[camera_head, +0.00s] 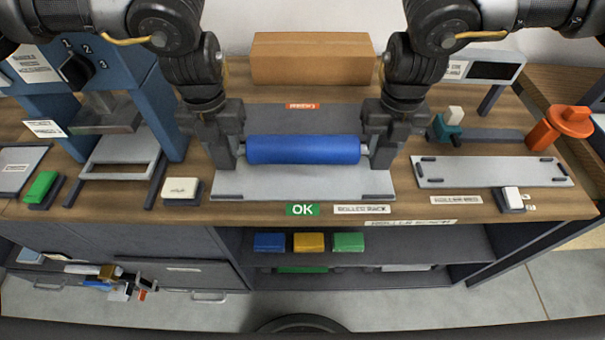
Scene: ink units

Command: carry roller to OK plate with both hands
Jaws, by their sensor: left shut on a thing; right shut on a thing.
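The blue roller (303,150) lies level, left to right, in the middle of the bench. My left gripper (240,150) is shut on its left end and my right gripper (368,150) is shut on its right end. Below it in the picture is a light grey plate (300,184) with a green OK label (302,210) at its front edge. A darker grey plate (300,117) with a red label (302,106) lies behind the roller. I cannot tell whether the roller touches a plate or hangs just above it.
A cardboard box (312,59) stands at the back. A blue press frame (150,110) is on the left, with a white block (181,188) near it. On the right are a long grey plate (490,172) and an orange knob (562,125). Coloured blocks sit on the shelf (400,240) below.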

